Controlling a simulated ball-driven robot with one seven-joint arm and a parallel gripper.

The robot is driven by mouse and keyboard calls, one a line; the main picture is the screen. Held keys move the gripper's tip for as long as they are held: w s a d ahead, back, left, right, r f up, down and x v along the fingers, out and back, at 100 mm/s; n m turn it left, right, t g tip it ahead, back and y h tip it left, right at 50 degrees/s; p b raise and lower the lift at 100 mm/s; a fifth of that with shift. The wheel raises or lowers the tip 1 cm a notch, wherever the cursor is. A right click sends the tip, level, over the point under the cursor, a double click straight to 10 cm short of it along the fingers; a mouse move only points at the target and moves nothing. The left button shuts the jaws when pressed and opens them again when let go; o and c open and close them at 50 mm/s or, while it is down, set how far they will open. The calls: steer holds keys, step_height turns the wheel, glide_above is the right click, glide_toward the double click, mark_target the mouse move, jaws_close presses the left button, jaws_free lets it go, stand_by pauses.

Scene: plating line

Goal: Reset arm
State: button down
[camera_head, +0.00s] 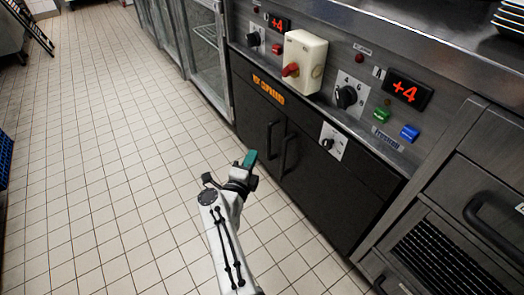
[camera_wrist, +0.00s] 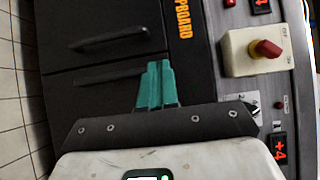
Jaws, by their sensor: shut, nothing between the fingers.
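My gripper (camera_head: 250,158) has teal fingers and is shut and empty. In the head view it is above the tiled floor, in front of the dark cupboard doors and apart from them as far as I can tell. In the wrist view the teal fingers (camera_wrist: 156,85) are pressed together at the middle. My white arm (camera_head: 222,235) reaches up from the bottom of the head view with a bend near the wrist.
A dark cupboard (camera_head: 330,190) with two handles stands ahead. Above it, the panel carries a red-handled switch box (camera_head: 303,62), a black dial (camera_head: 346,96), green (camera_head: 381,115) and blue (camera_head: 409,132) buttons. The tiled floor (camera_head: 110,170) to the left is clear.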

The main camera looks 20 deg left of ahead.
steer(key=shift+s+a, duration=0.25)
steer(key=shift+s, duration=0.05)
steer(key=w+d+f+n+g+y, duration=0.1)
steer(key=w+d+f+n+y, duration=0.1)
steer(key=d+n+y, duration=0.75)
steer(key=s+d+f+n+g+h, duration=0.1)
steer(key=s+d+f+n+g, duration=0.3)
steer(key=s+d, duration=0.4)
steer(key=s+d+f+n+g+h, duration=0.25)
steer(key=s+d+n, duration=0.2)
steer(key=d, duration=0.55)
steer(key=s+d+g+h, duration=0.2)
steer(key=s+d+g, duration=0.1)
steer(key=s+d, duration=0.55)
steer(key=s+d+g+h, duration=0.25)
steer(key=s+d, duration=0.25)
steer(key=s, duration=0.7)
steer(key=s+d+g+h, duration=0.1)
steer(key=s+d+g, duration=0.4)
steer(key=s, duration=0.5)
step_height(320, 180, up, 33)
steer(key=d+t+p, duration=0.1)
steer(key=p, duration=3.1)
steer(key=shift+s+d+f, duration=0.15)
steer(key=shift+d, duration=0.05)
